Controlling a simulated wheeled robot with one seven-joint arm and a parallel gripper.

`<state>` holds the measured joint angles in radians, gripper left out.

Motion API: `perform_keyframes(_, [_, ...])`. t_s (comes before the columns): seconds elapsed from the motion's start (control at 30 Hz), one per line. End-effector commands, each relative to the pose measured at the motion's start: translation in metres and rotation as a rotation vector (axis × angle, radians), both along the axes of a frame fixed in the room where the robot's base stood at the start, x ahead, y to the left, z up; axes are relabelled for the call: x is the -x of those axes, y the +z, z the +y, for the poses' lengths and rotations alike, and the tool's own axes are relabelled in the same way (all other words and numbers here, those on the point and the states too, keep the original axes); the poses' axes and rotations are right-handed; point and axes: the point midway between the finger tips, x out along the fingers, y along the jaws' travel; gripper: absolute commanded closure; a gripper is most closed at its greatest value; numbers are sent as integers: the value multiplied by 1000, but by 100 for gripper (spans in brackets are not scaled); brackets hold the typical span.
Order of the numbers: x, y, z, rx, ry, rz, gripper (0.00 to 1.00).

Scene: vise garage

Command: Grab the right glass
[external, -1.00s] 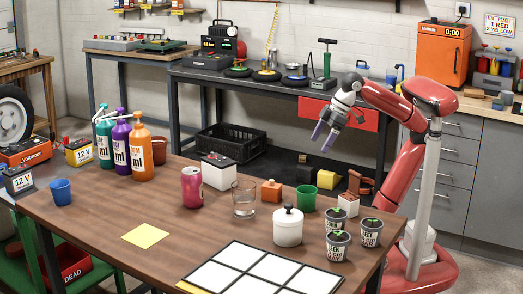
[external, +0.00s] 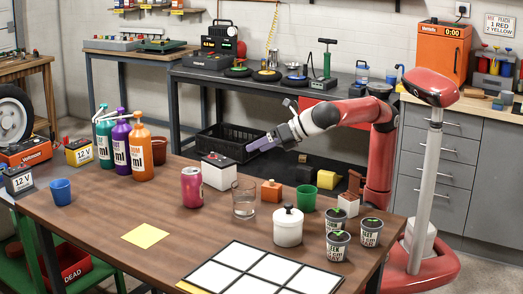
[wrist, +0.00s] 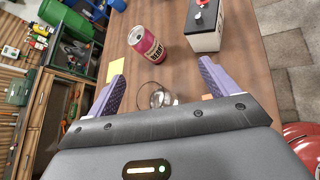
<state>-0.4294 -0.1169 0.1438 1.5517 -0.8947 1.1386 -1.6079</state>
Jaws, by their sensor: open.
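A clear drinking glass (external: 244,199) stands upright on the brown wooden table (external: 110,205), right of a pink-red can (external: 192,187). It is the only clear glass I can make out. In the wrist view the glass (wrist: 156,96) shows between my two purple fingers, partly hidden behind the gripper's front edge. My gripper (external: 255,145) is open and empty, above and behind the glass, with its fingers pointing left in the external view. It does not touch the glass.
A white battery (external: 217,173), a small orange bottle (external: 271,190), a green cup (external: 306,197) and a white lidded jar (external: 288,227) stand close around the glass. A blue cup (external: 61,192) stands far left. The table's left middle is clear.

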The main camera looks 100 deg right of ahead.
Motion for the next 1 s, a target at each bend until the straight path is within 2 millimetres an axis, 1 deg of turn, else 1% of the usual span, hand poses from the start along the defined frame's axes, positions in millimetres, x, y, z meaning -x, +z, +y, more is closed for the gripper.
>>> perform_keyframes(0.03, [-8,-1,19,109,90,11,14])
perform_keyframes(0.2, [-24,-2,65,420,316,22,14])
perform_keyframes(0.23, [-26,-4,71,456,341,21,14])
perform_keyframes(0.3, [-25,-22,65,443,326,23,14])
perform_keyframes(0.4, [-25,-40,65,440,325,23,14])
perform_keyframes(0.57, [-25,-59,65,437,323,22,14])
perform_keyframes(0.8, [-24,-97,64,435,322,24,14])
perform_keyframes(0.9, [-24,-108,64,433,320,22,14])
perform_keyframes(1.0, [-25,-112,64,433,320,21,14])
